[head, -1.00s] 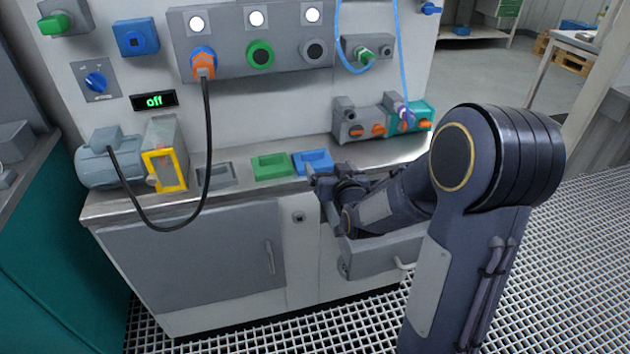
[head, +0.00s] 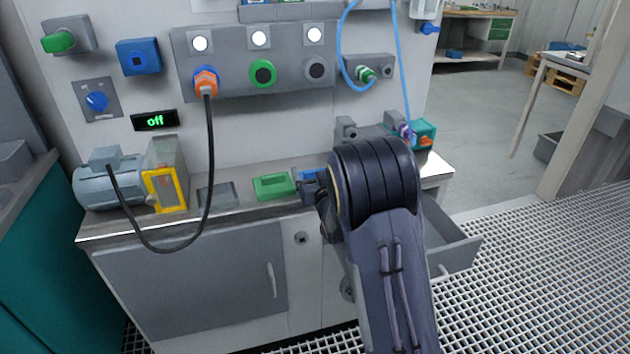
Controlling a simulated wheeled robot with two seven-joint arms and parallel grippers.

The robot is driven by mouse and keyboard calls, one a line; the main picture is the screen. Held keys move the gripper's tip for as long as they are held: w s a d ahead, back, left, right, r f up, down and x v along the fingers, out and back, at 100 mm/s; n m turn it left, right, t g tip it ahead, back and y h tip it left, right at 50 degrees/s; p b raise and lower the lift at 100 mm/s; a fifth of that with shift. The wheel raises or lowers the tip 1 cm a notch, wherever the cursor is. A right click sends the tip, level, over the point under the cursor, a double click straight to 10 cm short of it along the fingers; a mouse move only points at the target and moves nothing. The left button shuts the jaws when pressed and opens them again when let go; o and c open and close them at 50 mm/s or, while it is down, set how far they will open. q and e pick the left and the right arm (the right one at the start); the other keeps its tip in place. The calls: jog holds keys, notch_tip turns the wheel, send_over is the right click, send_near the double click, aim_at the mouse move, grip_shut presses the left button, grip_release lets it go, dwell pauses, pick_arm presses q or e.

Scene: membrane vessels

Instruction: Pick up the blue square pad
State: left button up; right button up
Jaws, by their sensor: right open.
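The blue square pad (head: 311,173) lies on the metal counter, just right of a green pad. Only its upper left part shows; my right arm and gripper hide the rest. My right gripper (head: 310,190) is open at the pad's near side, mostly hidden behind my own arm. I cannot tell whether its fingers touch the pad. My left gripper is not in view.
The green pad (head: 273,186) and a grey recessed plate (head: 217,196) sit to the left. A black cable (head: 211,150) hangs from the orange plug in front of the counter. An open drawer (head: 452,248) juts out at the right.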

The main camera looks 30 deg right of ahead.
jog(key=c, duration=1.1)
jog(key=shift+r, duration=0.1)
jog(key=shift+r, duration=0.55)
jog(key=r, duration=0.2)
jog(key=shift+s+d+r+p, duration=0.2)
jog(key=shift+s+r+p, duration=0.1)
jog(key=shift+r+p, duration=0.1)
jog(key=s+d+r, duration=0.1)
jog(key=s+r, duration=0.2)
jog(key=s, duration=0.1)
jog(key=s+d+r+p, duration=0.1)
jog(key=s+d+r, duration=0.1)
jog(key=s+r, duration=0.1)
jog(key=s+d+r, duration=0.2)
jog(key=s+r, duration=0.1)
jog(key=s, duration=0.2)
jog(key=shift+s, duration=0.25)
jog(key=shift+s+f, duration=0.1)
